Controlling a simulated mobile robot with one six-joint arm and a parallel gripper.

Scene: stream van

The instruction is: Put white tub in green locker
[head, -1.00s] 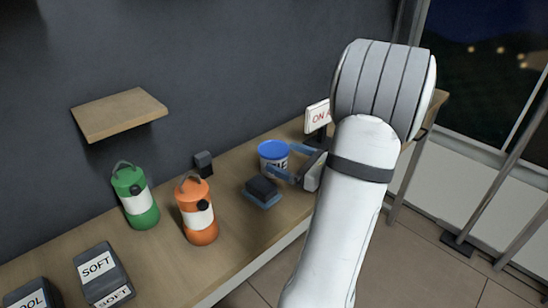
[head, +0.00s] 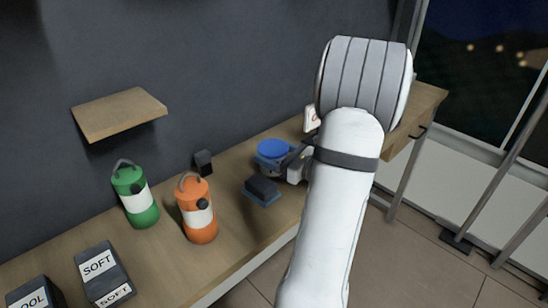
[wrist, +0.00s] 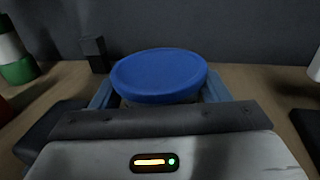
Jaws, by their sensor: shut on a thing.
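The white tub with a blue lid (head: 272,149) stands on the wooden counter, and its lid fills the middle of the wrist view (wrist: 158,74). My gripper (head: 279,164) is shut on the tub, with one blue finger on each side of it below the lid. The tub's body is mostly hidden by the gripper. It looks upright and still on or very near the counter. No green locker is in view.
A dark block on a blue base (head: 262,191) sits close in front of the tub. A sign (head: 312,118) is behind right. A wall shelf (head: 120,113) is empty.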

